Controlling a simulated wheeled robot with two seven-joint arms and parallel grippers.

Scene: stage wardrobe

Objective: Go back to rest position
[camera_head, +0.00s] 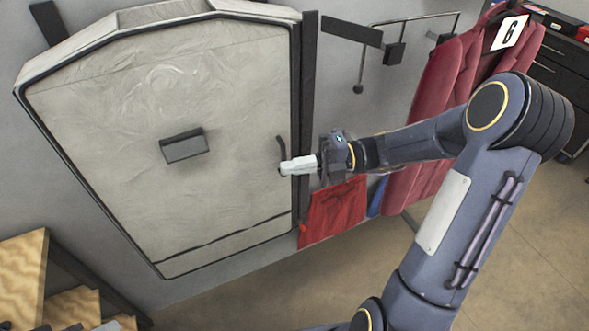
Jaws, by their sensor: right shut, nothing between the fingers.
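My right gripper (299,165) is at the middle of the view, at the right edge of a pale grey wardrobe door (110,130). Its white fingers are together with nothing between them. The fingertips overlap the lower end of a dark curved handle (282,153) in the picture; I cannot tell if they touch it. My right arm reaches in from the lower right, bent at the elbow. My left gripper is not in view.
A red cloth (332,212) hangs below my gripper. Wooden steps (22,270) stand at lower left. Dark drawers (562,62) stand at upper right. Brown floor (270,290) shows below the door.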

